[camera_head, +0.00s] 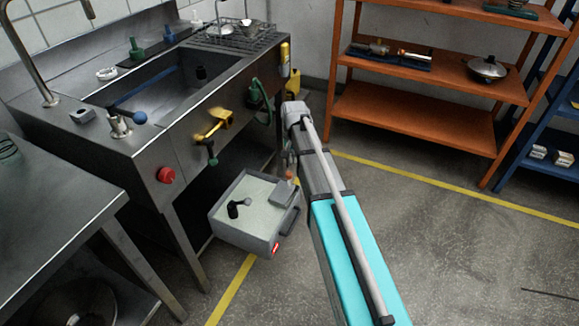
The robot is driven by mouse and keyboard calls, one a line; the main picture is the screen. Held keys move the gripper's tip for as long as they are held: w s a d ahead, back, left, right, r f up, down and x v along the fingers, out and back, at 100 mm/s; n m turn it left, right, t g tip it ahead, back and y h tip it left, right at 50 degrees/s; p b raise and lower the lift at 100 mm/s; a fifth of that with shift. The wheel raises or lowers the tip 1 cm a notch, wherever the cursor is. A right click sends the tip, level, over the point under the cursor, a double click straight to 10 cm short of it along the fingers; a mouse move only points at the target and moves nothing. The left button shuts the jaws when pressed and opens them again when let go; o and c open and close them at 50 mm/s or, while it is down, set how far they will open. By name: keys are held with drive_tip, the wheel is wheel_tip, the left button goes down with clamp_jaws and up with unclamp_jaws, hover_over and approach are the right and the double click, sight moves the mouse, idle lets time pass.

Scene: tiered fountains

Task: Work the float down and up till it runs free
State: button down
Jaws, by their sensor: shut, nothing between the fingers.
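A grey open-topped box (219,224) stands on the floor beside the steel sink unit, with a pale, flat surface inside. A small dark knob on a short arm (236,208) sits at that surface; it looks like the float, though I cannot tell for sure. A grey block (258,190) is at the box's far side. My arm reaches in from the lower right and bends down by the box's far right corner. My gripper (290,172) is there, shut and empty, small and partly hidden by my arm. I cannot tell whether it touches anything.
The steel sink unit (120,150) carries a yellow valve (212,124), a red button (166,174) and a blue-balled lever (139,117). Orange shelving (420,120) stands behind. A steel table (50,210) is at left. Open floor lies at right.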

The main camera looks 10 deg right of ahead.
drive_tip(key=r+m, duration=0.2)
hover_over(289, 179)
drive_tip(key=w, duration=0.2)
drive_tip(key=shift+s+d+f+p, duration=0.2)
drive_tip(key=shift+s+f+p, duration=0.1)
drive_tip(key=shift+p, duration=0.15)
drive_tip(key=shift+f, duration=0.2)
wheel_tip(289, 179, down, 14)
drive_tip(key=b, duration=1.4)
drive_tip(key=shift+r, duration=0.2)
wheel_tip(289, 179, down, 6)
drive_tip(key=b, duration=0.5)
drive_tip(key=shift+r+b, duration=0.15)
drive_tip(key=shift+b, duration=0.25)
drive_tip(key=shift+s+r, duration=0.1)
